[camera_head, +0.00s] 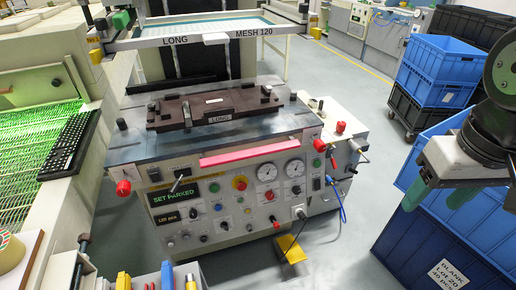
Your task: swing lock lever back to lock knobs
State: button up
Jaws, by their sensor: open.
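Red knobs show at the printing machine's front left corner (123,188) and on its right side (340,127), with another red knob (319,146) close by. A short dark lever (178,182) tilts out of the upper left of the front panel. A dark-tipped handle (361,150) sticks out at the right side. I cannot tell which of these is the lock lever, or its lock position. My gripper (438,197) hangs at the far right, over the blue crates and well apart from the machine. Its green-padded fingers are apart, with nothing between them.
A brown fixture (215,107) marked LONG sits on the machine's top plate. The panel display (175,196) reads SET PARKED. A mesh screen frame (205,32) stands behind. Blue crates (438,72) are stacked at right.

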aim_at(175, 186)
jog(key=z, duration=0.85)
jog(key=i, duration=1)
jog(key=u, duration=2.65)
